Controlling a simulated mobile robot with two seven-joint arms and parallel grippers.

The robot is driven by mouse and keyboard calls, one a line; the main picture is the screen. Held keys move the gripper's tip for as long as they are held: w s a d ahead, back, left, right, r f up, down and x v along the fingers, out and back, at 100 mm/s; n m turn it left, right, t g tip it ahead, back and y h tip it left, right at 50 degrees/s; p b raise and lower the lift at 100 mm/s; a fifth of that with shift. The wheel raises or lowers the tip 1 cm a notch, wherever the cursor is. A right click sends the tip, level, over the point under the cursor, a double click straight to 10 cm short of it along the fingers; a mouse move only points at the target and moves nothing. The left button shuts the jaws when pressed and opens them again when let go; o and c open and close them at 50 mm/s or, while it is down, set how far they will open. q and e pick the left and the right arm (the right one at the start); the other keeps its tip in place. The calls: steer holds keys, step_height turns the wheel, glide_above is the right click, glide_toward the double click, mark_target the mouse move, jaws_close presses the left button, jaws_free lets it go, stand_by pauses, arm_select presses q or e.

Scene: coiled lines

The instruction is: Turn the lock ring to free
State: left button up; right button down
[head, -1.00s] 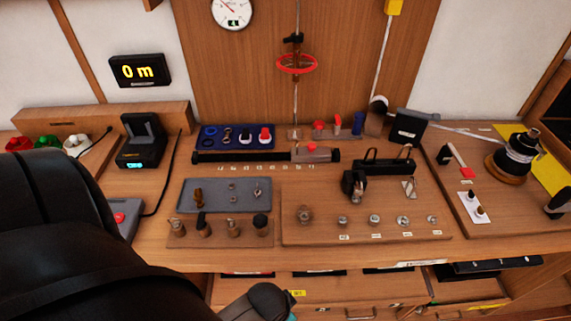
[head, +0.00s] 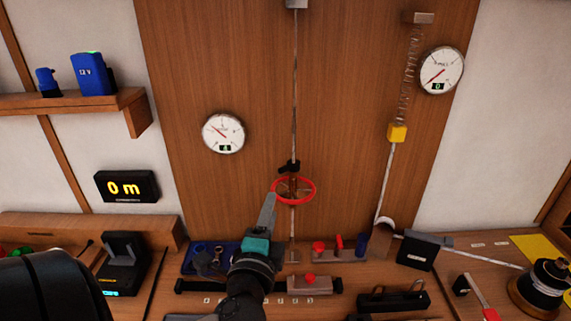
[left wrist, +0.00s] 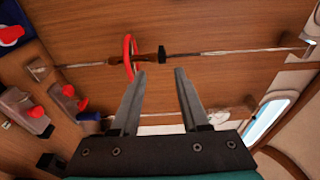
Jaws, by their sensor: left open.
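A red ring (head: 312,190) sits around a brown fitting (head: 294,187) on a taut vertical line in front of the wood panel. A small black piece (head: 289,167) is just above it on the line. My left gripper (head: 270,198) is raised at the ring's lower left in the head view, overlapping its edge; contact cannot be told. In the left wrist view the ring (left wrist: 128,56) shows edge-on, beyond the left fingertip. The fingers (left wrist: 161,72) are apart with nothing between them. My right gripper is out of view.
A round gauge (head: 223,133) hangs left of the line. A spring with a yellow block (head: 397,132) and another gauge (head: 441,70) are at the right. The panel around the ring is clear.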

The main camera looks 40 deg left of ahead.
mark_target(282, 172)
arm_select(q)
steer(key=p+x, duration=0.2)
steer(key=x, duration=1.1)
steer(key=shift+w+a+r, duration=0.15)
steer(key=shift+w, duration=0.15)
steer(key=shift+w+a, duration=0.3)
steer(key=shift+w, duration=0.15)
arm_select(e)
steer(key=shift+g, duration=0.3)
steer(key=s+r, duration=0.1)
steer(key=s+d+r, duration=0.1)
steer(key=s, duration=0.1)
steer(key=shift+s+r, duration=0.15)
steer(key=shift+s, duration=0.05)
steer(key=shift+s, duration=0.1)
arm_select(q)
jaws_close()
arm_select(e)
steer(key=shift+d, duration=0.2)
